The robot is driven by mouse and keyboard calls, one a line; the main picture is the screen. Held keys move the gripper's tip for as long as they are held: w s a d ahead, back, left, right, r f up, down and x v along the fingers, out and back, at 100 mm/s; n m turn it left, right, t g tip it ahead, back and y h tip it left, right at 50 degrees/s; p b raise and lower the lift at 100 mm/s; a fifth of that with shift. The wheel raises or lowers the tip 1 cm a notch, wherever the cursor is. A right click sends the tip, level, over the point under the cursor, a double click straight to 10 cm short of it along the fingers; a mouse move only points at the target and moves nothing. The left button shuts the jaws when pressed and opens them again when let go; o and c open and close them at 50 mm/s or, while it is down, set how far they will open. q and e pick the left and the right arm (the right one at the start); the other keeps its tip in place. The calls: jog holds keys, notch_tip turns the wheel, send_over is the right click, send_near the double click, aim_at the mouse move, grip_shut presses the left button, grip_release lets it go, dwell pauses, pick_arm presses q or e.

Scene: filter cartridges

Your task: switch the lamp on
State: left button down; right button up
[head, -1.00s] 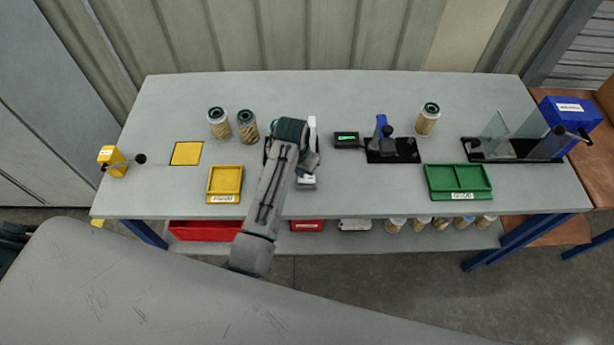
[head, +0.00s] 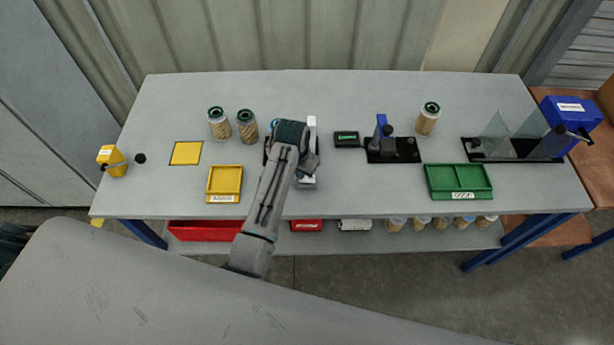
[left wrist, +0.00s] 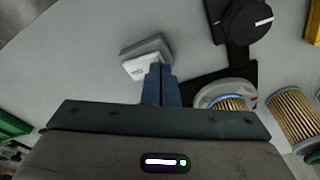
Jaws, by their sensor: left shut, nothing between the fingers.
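A small grey box with a white, labelled rocker-like top (left wrist: 147,57) shows in the left wrist view. In the head view this box (head: 307,183) sits on the bench just in front of my left gripper. My left gripper (left wrist: 160,72) is shut and empty, its blue-grey fingertips at the near edge of the white top. I cannot tell whether they touch it. In the head view my left gripper (head: 310,164) is partly hidden by its own arm. I cannot tell which fixture is the lamp or whether it is lit. My right gripper is not in view.
A black knob with a white mark (left wrist: 248,20) and a cartridge in a white ring (left wrist: 226,100) are close to the fingers. Two cartridges (head: 218,124) stand at the back left. A yellow tray (head: 239,187) and a green tray (head: 432,182) lie at the front.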

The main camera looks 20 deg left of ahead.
pick_arm(q)
jog(key=shift+f, duration=0.3)
jog(key=shift+r+p, duration=0.65)
jog(key=shift+r, duration=2.9)
